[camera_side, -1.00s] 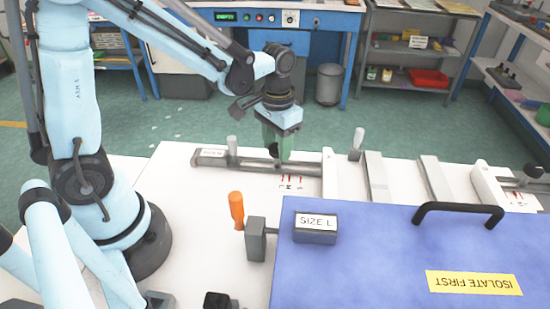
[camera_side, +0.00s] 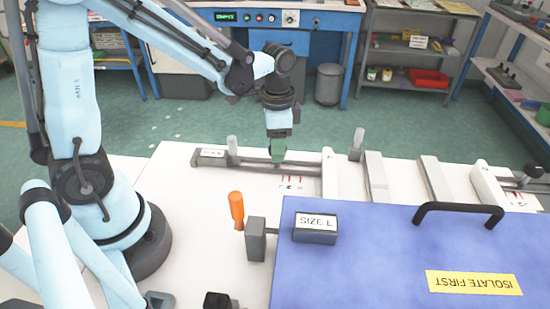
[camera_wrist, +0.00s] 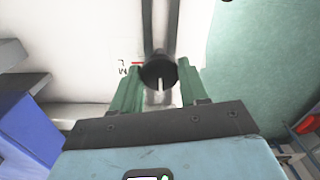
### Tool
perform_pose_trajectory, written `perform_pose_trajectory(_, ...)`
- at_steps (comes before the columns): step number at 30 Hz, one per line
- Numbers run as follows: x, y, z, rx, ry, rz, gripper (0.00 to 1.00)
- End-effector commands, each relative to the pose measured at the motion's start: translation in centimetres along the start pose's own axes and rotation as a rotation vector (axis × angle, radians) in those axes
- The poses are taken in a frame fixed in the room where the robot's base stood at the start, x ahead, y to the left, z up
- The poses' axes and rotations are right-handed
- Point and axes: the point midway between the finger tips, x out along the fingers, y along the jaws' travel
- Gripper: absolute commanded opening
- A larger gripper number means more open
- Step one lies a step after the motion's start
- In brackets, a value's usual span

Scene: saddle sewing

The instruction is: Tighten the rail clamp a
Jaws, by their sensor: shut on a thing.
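My gripper (camera_side: 278,150) points straight down at the rail (camera_side: 250,163) along the back of the white table. In the wrist view its two green fingers (camera_wrist: 159,84) stand on either side of a round black clamp knob (camera_wrist: 156,71) with a white pointer line, and are shut on it. The rail runs away beneath the knob. In the side view the fingers hide the knob. Red size marks (camera_side: 291,182) with letters lie on the table in front of the rail.
Upright grey handles stand left (camera_side: 232,147) and right (camera_side: 357,140) of my gripper. An orange-handled tool (camera_side: 236,208) stands nearer. A blue panel with a black handle (camera_side: 458,208) and a "SIZE L" block (camera_side: 316,236) fills the front right. White table is bare at left of the orange handle.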

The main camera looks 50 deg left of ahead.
Motion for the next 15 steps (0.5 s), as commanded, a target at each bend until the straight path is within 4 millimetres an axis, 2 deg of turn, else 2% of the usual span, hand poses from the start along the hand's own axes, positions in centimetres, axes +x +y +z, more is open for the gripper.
perform_pose_trajectory(13,-0.05,0.02,0.00,0.008,-0.001,0.001,0.14)
perform_pose_trajectory(14,-0.05,0.02,0.00,0.008,-0.001,0.001,0.49)
perform_pose_trajectory(15,-0.05,0.02,0.00,0.008,-0.001,0.001,0.55)
